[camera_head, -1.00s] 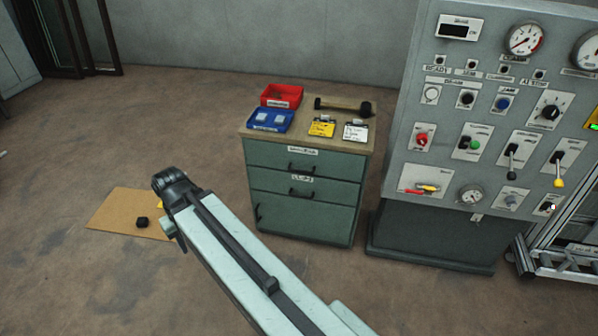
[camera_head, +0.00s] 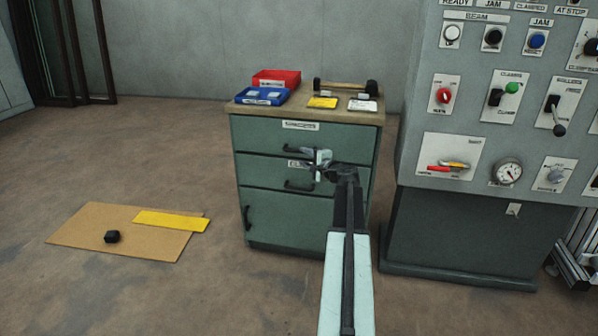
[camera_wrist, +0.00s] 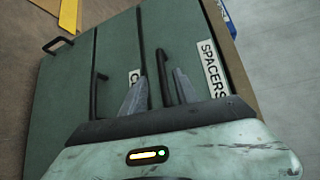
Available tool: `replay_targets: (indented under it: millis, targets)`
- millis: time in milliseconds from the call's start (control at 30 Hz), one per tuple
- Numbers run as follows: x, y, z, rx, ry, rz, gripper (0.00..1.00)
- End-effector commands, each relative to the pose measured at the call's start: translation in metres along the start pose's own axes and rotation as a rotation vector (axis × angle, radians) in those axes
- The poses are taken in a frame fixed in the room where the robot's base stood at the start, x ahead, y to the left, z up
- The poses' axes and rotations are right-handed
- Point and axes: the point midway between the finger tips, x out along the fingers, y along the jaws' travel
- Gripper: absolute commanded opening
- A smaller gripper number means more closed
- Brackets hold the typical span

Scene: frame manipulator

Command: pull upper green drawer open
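The green cabinet has an upper green drawer (camera_head: 262,133) with a label reading SPACERS in the wrist view, and a lower drawer (camera_head: 262,170) under it. Both look shut. The upper drawer's black handle (camera_wrist: 163,78) lies between my two fingers in the wrist view; whether they touch it I cannot tell. My gripper (camera_head: 318,165) is in front of the drawer fronts and hides the right part of the handles in the head view. In the wrist view my gripper (camera_wrist: 160,76) has its fingers apart. The lower drawer's handle (camera_wrist: 96,95) is left of the fingers.
The cabinet top (camera_head: 375,118) holds a red tray (camera_head: 277,77), a blue tray (camera_head: 262,96), tags and a dark bar. A control panel (camera_head: 470,120) stands close on the right. Cardboard (camera_head: 90,235) with a black item (camera_head: 112,237) and a yellow strip (camera_head: 170,221) lies on the floor.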

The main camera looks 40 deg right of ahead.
Motion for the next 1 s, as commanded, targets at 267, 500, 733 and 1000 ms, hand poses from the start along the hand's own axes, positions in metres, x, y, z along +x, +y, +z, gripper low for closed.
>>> replay_targets:
  millis: [267,500,733,1000]
  targets:
    - [0.001,-0.002,-0.012,0.018,0.016,-0.016,0.36]
    - [0.038,-0.001,-0.013,0.015,0.015,-0.014,0.36]
    - [0.073,-0.002,-0.013,0.016,0.015,-0.014,0.36]
    - [0.075,-0.002,-0.011,0.015,0.015,-0.014,0.31]
